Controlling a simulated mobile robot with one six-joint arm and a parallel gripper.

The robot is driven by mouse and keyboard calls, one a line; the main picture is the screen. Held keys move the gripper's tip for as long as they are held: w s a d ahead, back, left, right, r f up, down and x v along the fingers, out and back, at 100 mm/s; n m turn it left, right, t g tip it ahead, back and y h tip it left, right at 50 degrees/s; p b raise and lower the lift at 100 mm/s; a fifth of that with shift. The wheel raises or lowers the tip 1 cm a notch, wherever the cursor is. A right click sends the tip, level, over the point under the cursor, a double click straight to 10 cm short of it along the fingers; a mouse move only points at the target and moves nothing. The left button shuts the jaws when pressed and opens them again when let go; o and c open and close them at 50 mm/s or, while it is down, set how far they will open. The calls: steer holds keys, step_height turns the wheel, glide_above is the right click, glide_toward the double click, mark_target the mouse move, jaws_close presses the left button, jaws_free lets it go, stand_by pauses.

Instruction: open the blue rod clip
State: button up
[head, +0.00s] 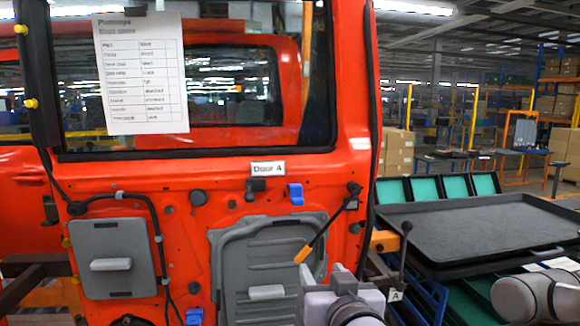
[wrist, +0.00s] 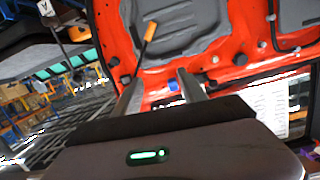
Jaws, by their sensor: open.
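A blue clip (head: 295,193) sits on the red door panel, just below the "Door A" label. It also shows in the wrist view (wrist: 173,85), where the picture is turned about upside down. Whether its latch is open or shut is too small to tell. A black rod with an orange end (head: 302,254) hangs slantwise from a pivot right of the clip, apart from it. The rod's orange end shows in the wrist view (wrist: 150,31). My gripper (wrist: 157,84) is open and empty. Its fingers point at the door, with the clip between them in the picture, apparently beyond the tips.
A second blue clip (head: 194,316) is low on the door. A dark clip (head: 257,188) sits left of the upper blue one. Grey panels with handles (head: 266,293) cover the lower door. A paper sheet (head: 142,75) hangs on the window. A black tray (head: 480,230) stands at right.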

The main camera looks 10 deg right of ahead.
steer(key=n+t+p, duration=0.1)
steer(key=t+p, duration=0.1)
glide_toward(299, 201)
steer(key=w+p, duration=0.2)
steer(key=w, duration=0.7)
steer(key=shift+w, duration=0.2)
jaws_close()
